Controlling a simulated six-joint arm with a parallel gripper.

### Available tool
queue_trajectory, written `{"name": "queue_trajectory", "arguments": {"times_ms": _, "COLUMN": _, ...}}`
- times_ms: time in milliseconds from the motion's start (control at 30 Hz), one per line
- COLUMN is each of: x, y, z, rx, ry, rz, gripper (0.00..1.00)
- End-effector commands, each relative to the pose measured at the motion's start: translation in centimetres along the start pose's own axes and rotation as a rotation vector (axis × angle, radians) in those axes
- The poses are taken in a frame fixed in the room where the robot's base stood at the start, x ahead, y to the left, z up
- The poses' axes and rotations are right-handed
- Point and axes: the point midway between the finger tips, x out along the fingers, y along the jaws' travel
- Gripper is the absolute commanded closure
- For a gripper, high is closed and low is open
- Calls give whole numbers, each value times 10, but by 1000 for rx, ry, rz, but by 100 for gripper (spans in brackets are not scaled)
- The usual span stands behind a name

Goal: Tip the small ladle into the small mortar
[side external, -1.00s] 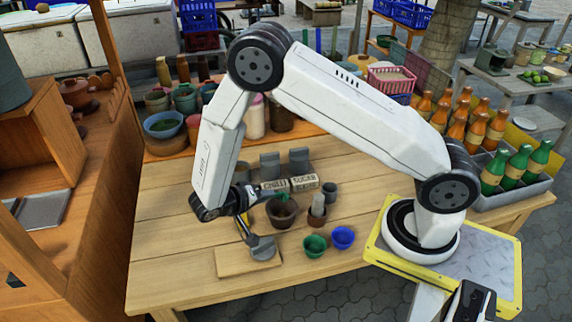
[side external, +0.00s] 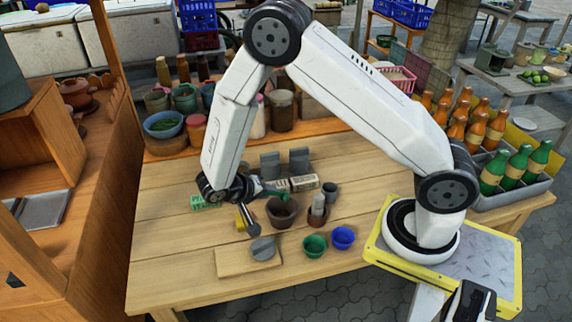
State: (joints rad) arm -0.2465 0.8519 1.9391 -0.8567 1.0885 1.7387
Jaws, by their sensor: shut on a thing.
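My gripper (side external: 252,190) is low over the left-middle of the table, to the left of a dark brown bowl that looks like the small mortar (side external: 282,213). It is shut on what looks like the small ladle (side external: 252,229), a thin dark shape slanting down to the right. The dark end is just above a round grey piece on a wooden board (side external: 232,264). A yellow patch shows beside it. A teal, stick-like shape reaches from near my gripper to the mortar's rim. The ladle's contents and the grip itself are too small to make out.
A brown pot with an upright pale piece (side external: 318,213), a green cup (side external: 314,245) and a blue cup (side external: 343,237) stand right of the mortar. Lettered blocks (side external: 304,183) and grey holders (side external: 299,160) are behind.

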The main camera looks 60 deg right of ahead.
Motion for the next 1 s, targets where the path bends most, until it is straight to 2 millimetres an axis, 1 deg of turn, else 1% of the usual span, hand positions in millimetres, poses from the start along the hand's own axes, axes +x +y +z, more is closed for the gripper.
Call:
{"name": "queue_trajectory", "arguments": {"times_ms": 100, "x": -1, "y": 6, "z": -4, "rx": 3, "ry": -35, "rz": -65, "gripper": 100}}
{"name": "queue_trajectory", "arguments": {"times_ms": 300, "x": -2, "y": 12, "z": -6, "rx": 6, "ry": -72, "rz": -145, "gripper": 100}}
{"name": "queue_trajectory", "arguments": {"times_ms": 767, "x": -2, "y": 15, "z": -8, "rx": 5, "ry": -94, "rz": -188, "gripper": 100}}
{"name": "queue_trajectory", "arguments": {"times_ms": 1000, "x": -2, "y": 23, "z": -13, "rx": 9, "ry": -145, "rz": -277, "gripper": 100}}
